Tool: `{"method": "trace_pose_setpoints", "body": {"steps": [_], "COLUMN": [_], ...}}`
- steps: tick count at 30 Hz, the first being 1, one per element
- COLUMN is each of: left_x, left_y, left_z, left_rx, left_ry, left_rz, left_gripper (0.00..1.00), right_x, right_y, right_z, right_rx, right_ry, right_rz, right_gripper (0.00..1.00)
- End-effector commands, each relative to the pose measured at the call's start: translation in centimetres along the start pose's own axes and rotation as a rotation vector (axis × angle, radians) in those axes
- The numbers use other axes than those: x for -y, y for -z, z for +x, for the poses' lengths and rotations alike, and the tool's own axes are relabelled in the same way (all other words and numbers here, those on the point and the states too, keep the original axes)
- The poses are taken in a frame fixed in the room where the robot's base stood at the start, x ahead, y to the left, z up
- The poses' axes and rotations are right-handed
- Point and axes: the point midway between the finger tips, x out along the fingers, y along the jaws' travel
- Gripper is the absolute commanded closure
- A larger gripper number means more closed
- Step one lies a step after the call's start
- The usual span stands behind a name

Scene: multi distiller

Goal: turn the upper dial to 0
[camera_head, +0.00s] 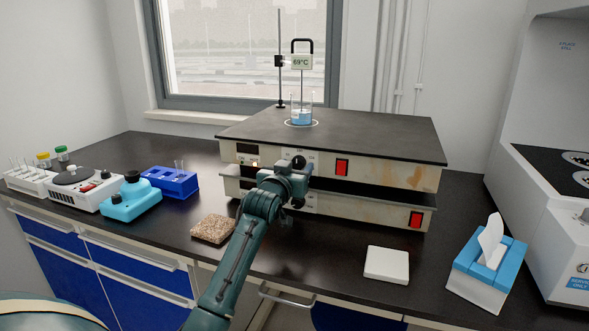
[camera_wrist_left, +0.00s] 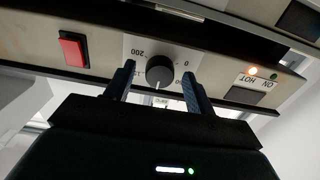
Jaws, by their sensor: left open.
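The upper dial (camera_head: 299,162) is a black round knob on the front of the upper hot plate (camera_head: 375,172). In the left wrist view the dial (camera_wrist_left: 159,70) sits on a white scale plate printed with 0 and 200, shown upside down. A pale pointer line shows on the knob's lower side in that view. My left gripper (camera_wrist_left: 159,72) is open, with one finger on each side of the dial; contact cannot be told. In the head view my left gripper (camera_head: 295,178) is in front of the hot plate and hides part of its front. My right gripper is not in view.
Red switches (camera_head: 342,167) are on the front. An orange HOT light (camera_wrist_left: 252,71) is lit. A lower unit (camera_head: 375,207) sits beneath. A white tile (camera_head: 387,264) lies in front.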

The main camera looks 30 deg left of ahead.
Motion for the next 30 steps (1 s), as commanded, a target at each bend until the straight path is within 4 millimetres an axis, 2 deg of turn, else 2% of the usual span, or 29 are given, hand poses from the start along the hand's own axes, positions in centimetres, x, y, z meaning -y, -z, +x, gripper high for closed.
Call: {"method": "trace_pose_setpoints", "body": {"steps": [2, 17, 23, 30], "left_x": [0.02, 0.02, 0.02, -0.03], "left_y": [-0.01, -0.03, 0.04, 0.24], "left_z": [-0.02, -0.04, -0.04, -0.03], "left_rx": [0.0, 0.0, 0.001, 0.003], "left_ry": [0.0, 0.0, 0.001, 0.002], "left_rz": [0.0, 0.0, -0.014, -0.109], "left_gripper": [0.49, 0.9, 0.9, 0.9], "right_x": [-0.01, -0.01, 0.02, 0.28], "right_y": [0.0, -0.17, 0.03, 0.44], "right_z": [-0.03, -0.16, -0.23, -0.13], "right_rx": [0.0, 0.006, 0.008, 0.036], "right_ry": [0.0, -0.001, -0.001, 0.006], "right_rz": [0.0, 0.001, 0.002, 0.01], "right_gripper": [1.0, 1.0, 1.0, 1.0]}}
